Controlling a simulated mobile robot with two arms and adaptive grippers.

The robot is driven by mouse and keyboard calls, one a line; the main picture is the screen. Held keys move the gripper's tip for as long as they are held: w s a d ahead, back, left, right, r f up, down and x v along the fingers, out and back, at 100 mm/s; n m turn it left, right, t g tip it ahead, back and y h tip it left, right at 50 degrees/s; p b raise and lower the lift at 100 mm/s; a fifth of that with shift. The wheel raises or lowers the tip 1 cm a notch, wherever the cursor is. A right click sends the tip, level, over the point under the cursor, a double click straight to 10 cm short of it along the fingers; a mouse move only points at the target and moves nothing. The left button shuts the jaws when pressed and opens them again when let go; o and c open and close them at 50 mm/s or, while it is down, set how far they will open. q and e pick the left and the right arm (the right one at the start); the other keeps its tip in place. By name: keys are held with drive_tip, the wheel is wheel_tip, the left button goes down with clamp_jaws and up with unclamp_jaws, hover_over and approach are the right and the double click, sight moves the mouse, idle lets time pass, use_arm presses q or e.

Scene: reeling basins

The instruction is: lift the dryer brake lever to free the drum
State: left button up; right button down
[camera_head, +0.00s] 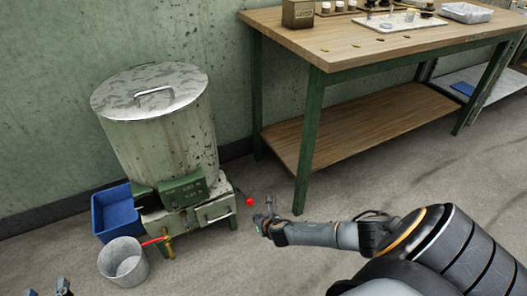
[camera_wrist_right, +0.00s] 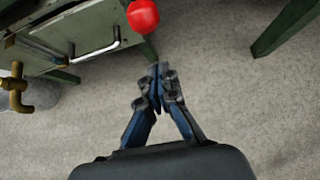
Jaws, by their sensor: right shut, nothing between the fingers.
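The dryer (camera_head: 160,130) is a pale, stained drum with a lidded top on a low metal stand. The brake lever's red ball knob (camera_head: 249,201) sticks out at the right of the stand, and it is large at the top of the right wrist view (camera_wrist_right: 143,16). The lever's rod is mostly hidden. My right gripper (camera_head: 264,210) is shut and empty, just right of and below the knob, apart from it. Its fingertips meet below the knob in the right wrist view (camera_wrist_right: 161,76). My left gripper (camera_head: 47,290) shows only its separated fingertips at the bottom left edge.
A grey bucket (camera_head: 123,261) and blue bin (camera_head: 115,214) stand left of the dryer. A brass tap (camera_head: 168,243) with a red handle and a drawer handle (camera_wrist_right: 95,47) jut from the stand. Floor around my right gripper is clear.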

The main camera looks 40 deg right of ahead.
use_arm(q)
drive_tip(key=s+a+f+g+y+p, duration=0.1)
drive_tip(key=s+a+f+g+p, duration=0.1)
drive_tip(key=s+f+g, duration=0.4)
drive_tip(key=s+a+f+g+y+p, duration=0.2)
drive_tip(key=s+a+f+g+p, duration=0.1)
drive_tip(key=s+f+g, duration=0.4)
drive_tip(key=shift+s+a+f+n+y, duration=0.3)
drive_tip(key=shift+s+a, duration=0.4)
drive_tip(key=shift+s, duration=1.05)
use_arm(e)
drive_tip(key=s+a+r, duration=0.1)
drive_tip(key=s+r, duration=0.3)
drive_tip(key=r, duration=0.3)
drive_tip(key=shift+s+r, duration=0.3)
drive_tip(key=shift+r, duration=0.05)
drive_tip(key=shift+a, duration=0.1)
